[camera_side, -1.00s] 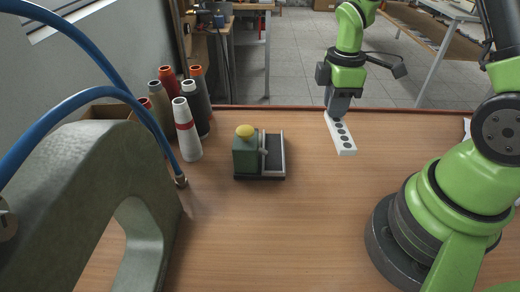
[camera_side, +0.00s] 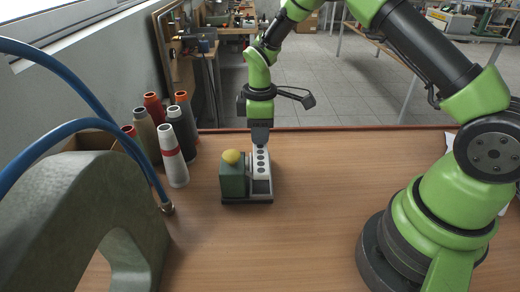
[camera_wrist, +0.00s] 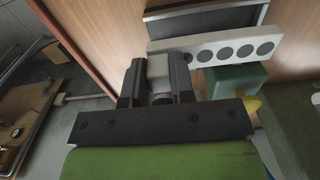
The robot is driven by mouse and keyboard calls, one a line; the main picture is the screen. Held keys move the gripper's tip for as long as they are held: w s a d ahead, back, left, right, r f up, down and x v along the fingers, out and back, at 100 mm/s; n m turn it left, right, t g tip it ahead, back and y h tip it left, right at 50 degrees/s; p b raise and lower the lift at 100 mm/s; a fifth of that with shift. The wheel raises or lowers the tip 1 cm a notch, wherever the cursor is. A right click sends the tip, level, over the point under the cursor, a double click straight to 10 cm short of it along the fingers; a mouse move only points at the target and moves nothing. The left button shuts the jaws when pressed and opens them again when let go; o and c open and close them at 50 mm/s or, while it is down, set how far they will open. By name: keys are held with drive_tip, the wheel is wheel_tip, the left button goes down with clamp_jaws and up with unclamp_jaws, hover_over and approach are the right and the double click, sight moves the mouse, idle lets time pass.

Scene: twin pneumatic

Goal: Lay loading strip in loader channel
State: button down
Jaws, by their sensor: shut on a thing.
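The loading strip (camera_side: 261,163) is a white bar with a row of dark round spots. My gripper (camera_side: 260,141) is shut on its far end and points down. In the wrist view the strip (camera_wrist: 235,47) extends to the right from between the fingers (camera_wrist: 157,75). The loader (camera_side: 234,180) is a green block with a yellow knob and a dark channel (camera_wrist: 205,20) beside it. The strip runs lengthwise over the channel in the side view. In the wrist view it lies between the bare channel floor and the green block. I cannot tell whether it touches the channel.
Several thread cones (camera_side: 172,155) stand left of the loader. A grey curved machine body (camera_side: 85,215) with blue hoses (camera_side: 75,125) fills the left front. The wooden table (camera_side: 310,200) is clear right of the loader, and its far edge is behind my gripper.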

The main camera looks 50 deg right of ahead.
sight(260, 147)
drive_tip(key=shift+f, duration=2.2)
drive_tip(key=shift+f, duration=0.1)
drive_tip(key=c, duration=1)
unclamp_jaws()
